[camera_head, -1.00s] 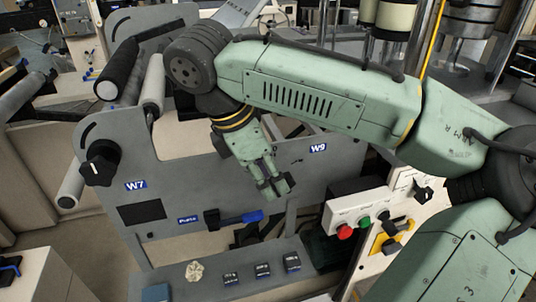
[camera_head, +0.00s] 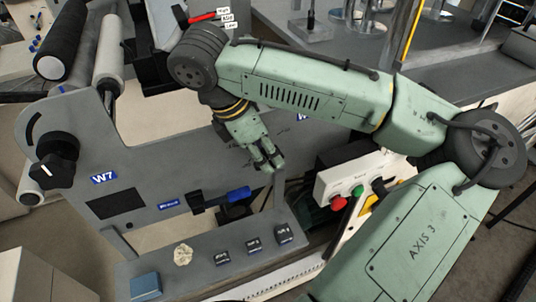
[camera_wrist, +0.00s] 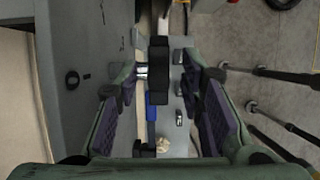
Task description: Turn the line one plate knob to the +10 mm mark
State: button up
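The upright grey panel marked W7 (camera_head: 103,178) carries a black knob (camera_head: 55,165) at its left end. A black lever with a blue handle (camera_head: 240,193) sits lower on the panel beside a small blue label (camera_head: 168,205), too blurred to read now. My gripper (camera_head: 266,160) points down near the panel's right part. In the wrist view, my gripper (camera_wrist: 166,95) is open, its fingers wide apart. Between them in the picture is a black bar-shaped knob (camera_wrist: 158,85) on a silver stem; contact is not visible. Its scale and mark are not visible.
A shelf holds a crumpled beige piece (camera_head: 183,254), a blue block (camera_head: 145,286) and several small black blocks (camera_head: 253,246). A white control box (camera_head: 345,178) with red and green buttons stands right of my gripper. Rollers (camera_head: 108,50) rise behind the panel.

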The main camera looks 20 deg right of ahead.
jog(key=shift+x, duration=1.05)
grip_shut()
